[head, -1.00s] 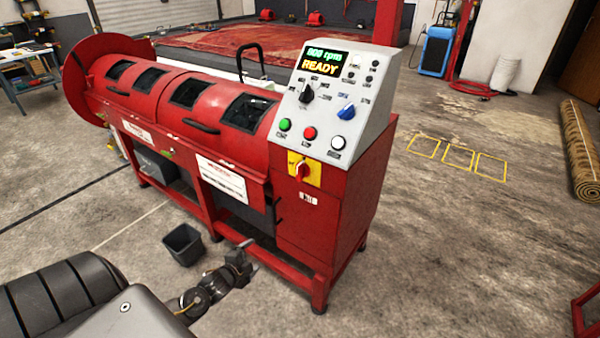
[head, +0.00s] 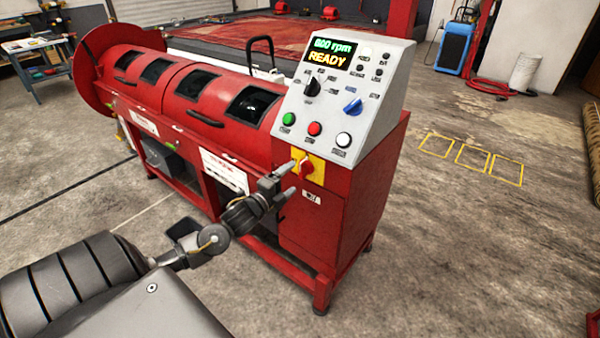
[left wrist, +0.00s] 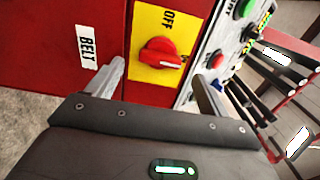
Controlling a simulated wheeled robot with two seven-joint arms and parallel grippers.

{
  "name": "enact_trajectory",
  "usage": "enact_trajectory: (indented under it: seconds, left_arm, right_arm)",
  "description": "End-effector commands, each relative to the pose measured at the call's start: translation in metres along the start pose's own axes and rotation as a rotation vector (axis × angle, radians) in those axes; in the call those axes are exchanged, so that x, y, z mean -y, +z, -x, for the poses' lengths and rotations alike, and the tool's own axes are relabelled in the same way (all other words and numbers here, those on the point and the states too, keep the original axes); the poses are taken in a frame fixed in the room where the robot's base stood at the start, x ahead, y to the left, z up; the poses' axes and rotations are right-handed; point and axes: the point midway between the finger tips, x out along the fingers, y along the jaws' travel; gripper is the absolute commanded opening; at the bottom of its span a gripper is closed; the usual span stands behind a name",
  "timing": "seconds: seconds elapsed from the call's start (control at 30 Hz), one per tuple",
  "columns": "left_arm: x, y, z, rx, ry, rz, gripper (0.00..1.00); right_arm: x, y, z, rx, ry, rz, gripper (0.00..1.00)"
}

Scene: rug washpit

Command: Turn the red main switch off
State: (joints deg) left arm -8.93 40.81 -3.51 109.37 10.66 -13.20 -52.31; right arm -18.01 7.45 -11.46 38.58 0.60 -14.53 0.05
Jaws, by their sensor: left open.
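The red main switch (head: 306,167) is a rotary knob on a yellow plate, low on the front of the red machine's control cabinet. In the left wrist view the red knob (left wrist: 161,53) sits on its yellow plate (left wrist: 145,18), with "OFF" printed beside it. My left gripper (head: 287,175) is just in front of the plate and partly covers it in the head view. In the left wrist view its two fingers (left wrist: 162,88) are spread wide, one on each side of the knob. They look apart from it. My right gripper is in neither view.
The sloped control panel (head: 345,100) above has green, red and white buttons and a display reading "READY". A rolled rug (head: 593,140) lies at the far right.

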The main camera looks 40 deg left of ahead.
Motion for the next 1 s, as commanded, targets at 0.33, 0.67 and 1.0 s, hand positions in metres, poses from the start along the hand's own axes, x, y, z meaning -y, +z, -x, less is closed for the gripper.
enact_trajectory:
  seconds: [0.33,0.67,1.0]
  left_arm:
    - [0.000,-0.001,-0.046,-0.001,-0.001,0.001,0.80]
    - [0.000,-0.002,-0.051,-0.003,0.000,0.001,0.80]
    - [0.000,-0.002,-0.051,-0.003,0.000,0.001,0.39]
  right_arm:
    - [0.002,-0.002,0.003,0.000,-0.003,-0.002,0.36]
    - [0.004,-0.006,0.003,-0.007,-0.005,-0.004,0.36]
    - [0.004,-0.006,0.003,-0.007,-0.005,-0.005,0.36]
